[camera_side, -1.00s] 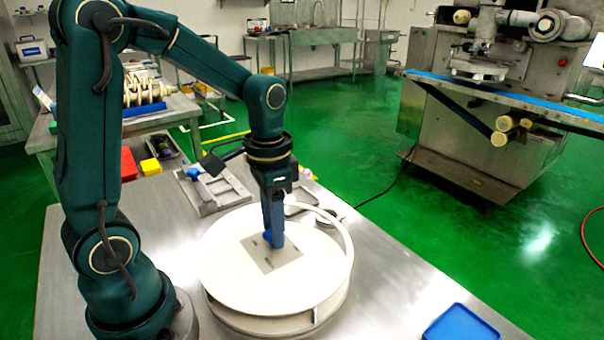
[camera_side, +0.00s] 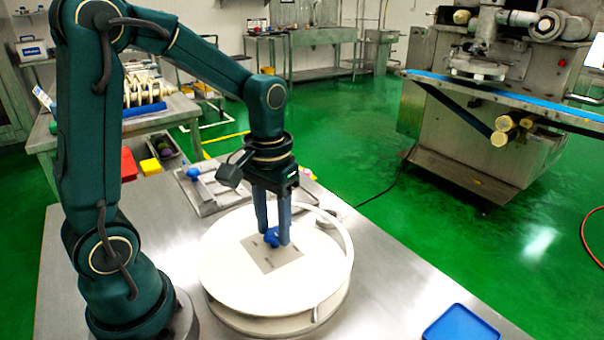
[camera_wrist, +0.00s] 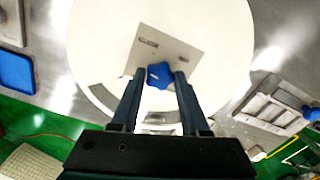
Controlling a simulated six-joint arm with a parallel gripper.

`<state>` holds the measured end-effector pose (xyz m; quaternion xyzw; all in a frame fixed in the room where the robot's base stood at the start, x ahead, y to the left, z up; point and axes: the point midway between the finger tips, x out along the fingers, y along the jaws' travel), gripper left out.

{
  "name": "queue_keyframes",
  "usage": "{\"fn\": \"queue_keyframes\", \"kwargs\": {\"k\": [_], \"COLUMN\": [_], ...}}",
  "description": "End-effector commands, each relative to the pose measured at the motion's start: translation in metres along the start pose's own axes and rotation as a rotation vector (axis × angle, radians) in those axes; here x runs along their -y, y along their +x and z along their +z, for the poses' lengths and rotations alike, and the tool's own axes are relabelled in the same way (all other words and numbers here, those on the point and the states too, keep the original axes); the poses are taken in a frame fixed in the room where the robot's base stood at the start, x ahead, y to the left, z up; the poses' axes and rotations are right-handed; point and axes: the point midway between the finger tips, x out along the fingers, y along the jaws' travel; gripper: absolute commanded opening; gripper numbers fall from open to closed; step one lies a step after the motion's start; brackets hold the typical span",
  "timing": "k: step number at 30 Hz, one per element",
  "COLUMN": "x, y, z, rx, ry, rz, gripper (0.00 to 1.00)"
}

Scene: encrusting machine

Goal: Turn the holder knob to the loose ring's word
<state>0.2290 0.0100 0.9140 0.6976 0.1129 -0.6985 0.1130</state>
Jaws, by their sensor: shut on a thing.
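A blue knob (camera_side: 271,237) stands on a square grey plate (camera_side: 262,258) in the middle of a white round disc (camera_side: 225,275). The plate carries small dark word marks, too small to read. My gripper (camera_side: 274,241) points down with one finger on each side of the knob, shut on it. In the wrist view the knob (camera_wrist: 159,76) sits between the fingertips (camera_wrist: 158,79), and part of the plate (camera_wrist: 170,48) shows beyond it. A pale curved band (camera_side: 346,245) runs along the disc's right edge; I cannot tell whether it is the loose ring.
A grey fixture (camera_side: 215,190) with another blue knob (camera_side: 193,173) stands behind the disc. A blue tray (camera_side: 460,325) lies at the front right of the steel table (camera_side: 390,285). The table is clear between disc and tray. The large machine (camera_side: 480,130) stands apart.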

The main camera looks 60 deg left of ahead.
Motion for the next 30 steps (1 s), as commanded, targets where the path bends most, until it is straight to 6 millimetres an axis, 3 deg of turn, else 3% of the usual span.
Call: {"fn": "queue_keyframes", "kwargs": {"k": [30], "x": [-0.0004], "y": [-0.0015], "z": [-0.002], "rx": [-0.008], "ry": [-0.508], "rz": [0.002], "gripper": [0.0]}}
